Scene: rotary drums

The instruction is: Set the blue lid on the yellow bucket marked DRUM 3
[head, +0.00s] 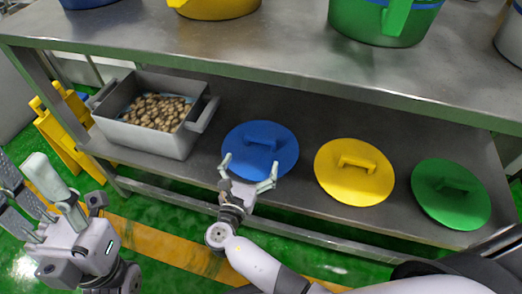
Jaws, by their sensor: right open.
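The blue lid (283,140) lies flat on the lower shelf, between the grey crate and the yellow lid. My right gripper (249,173) is open at the near side of the blue lid, its two fingers spread over the lid's near part. I cannot tell whether they touch it. Part of the lid's middle is hard to make out. A yellow bucket (215,8) stands on the upper shelf, cut off by the top edge; no DRUM 3 marking shows. My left gripper (27,185) is at the lower left, away from the lids; its jaw state is unclear.
A grey crate (140,138) of brown lumps, a yellow lid (335,183) and a green lid (451,214) share the lower shelf. A green bucket (370,22) stands above. The upper shelf's front edge (280,83) overhangs the lids. A yellow stand (62,135) is at left.

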